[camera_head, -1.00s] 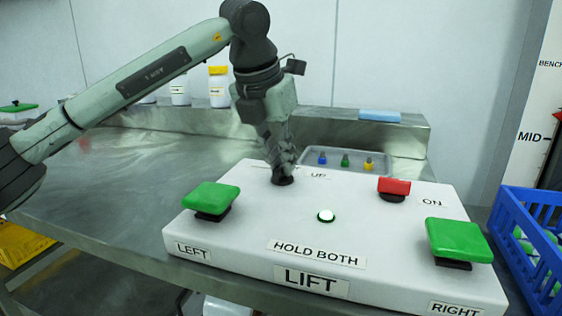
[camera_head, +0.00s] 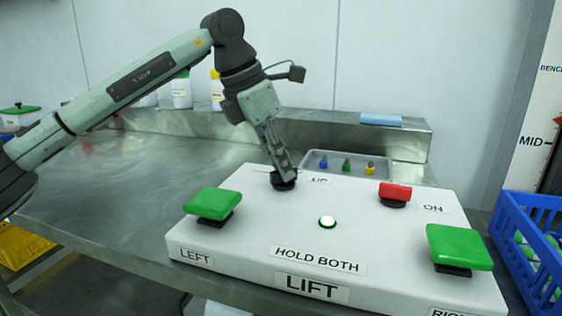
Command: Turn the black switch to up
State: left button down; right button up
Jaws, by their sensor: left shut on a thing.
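The black switch (camera_head: 284,185) stands at the back left of the white control box (camera_head: 230,245), beside the label UP, which is partly hidden. My left gripper (camera_head: 285,174) reaches down from above and is shut on the black switch. Its fingers cover most of the switch, so I cannot tell which way it points. My right gripper is not in view.
The box also bears a red switch (camera_head: 395,193) by ON, green buttons at left (camera_head: 212,202) and right (camera_head: 459,247), and a white round lamp (camera_head: 327,222). A tray (camera_head: 410,175) with small coloured pieces stands behind. A blue crate (camera_head: 520,250) stands at right.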

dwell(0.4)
pick_arm(q)
jog(key=c, duration=1.6)
grip_release()
jog(key=shift+o, duration=0.2)
jog(key=shift+r, duration=0.15)
jog(key=v, duration=1.2)
